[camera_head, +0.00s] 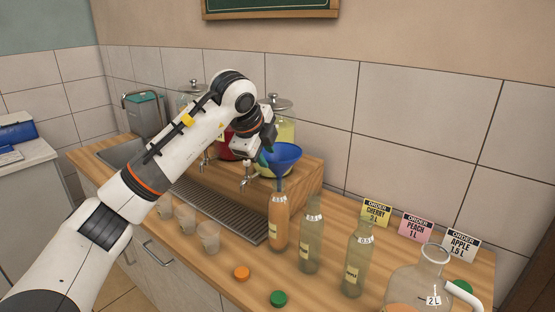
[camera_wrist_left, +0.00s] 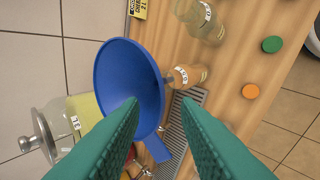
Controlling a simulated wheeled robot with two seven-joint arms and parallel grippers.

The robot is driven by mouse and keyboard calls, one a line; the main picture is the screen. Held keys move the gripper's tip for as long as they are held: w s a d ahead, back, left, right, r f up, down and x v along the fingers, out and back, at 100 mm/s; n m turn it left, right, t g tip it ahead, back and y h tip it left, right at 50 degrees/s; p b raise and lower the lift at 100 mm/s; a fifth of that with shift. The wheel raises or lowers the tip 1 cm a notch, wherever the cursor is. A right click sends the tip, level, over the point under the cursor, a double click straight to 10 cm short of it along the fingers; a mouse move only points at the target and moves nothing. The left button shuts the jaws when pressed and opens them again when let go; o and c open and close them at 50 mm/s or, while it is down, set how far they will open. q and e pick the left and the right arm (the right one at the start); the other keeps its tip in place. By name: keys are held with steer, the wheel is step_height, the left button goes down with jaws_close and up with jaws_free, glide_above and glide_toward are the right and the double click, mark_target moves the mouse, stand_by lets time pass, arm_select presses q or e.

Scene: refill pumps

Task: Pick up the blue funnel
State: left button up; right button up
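The blue funnel (camera_head: 284,154) sits upright at the mouth of a bottle with orange liquid (camera_head: 279,222); how deep its spout goes in is hard to see. It also shows large in the left wrist view (camera_wrist_left: 112,68), with a flat blue tab at its lower side. My left gripper (camera_head: 264,157) is at the funnel's left side. Its green fingers (camera_wrist_left: 158,103) are apart, with the tab showing between them and one finger overlapping the bowl in the picture. I cannot tell whether they touch it. My right gripper is out of view.
Two other bottles (camera_head: 312,240) (camera_head: 358,262) and a large jug (camera_head: 418,280) stand to the right. Plastic cups (camera_head: 208,237) line the front left. An orange cap (camera_head: 241,273) and a green cap (camera_head: 278,298) lie in front. Dispenser jars (camera_head: 284,128) stand behind on a wooden block.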

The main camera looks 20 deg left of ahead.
mark_target(270, 164)
arm_select(q)
steer(key=p+x, duration=0.2)
steer(key=x, duration=0.3)
steer(key=shift+w+a+f+p, duration=0.1)
steer(key=shift+w+f+p, duration=0.15)
steer(key=shift+p, duration=0.15)
jaws_close()
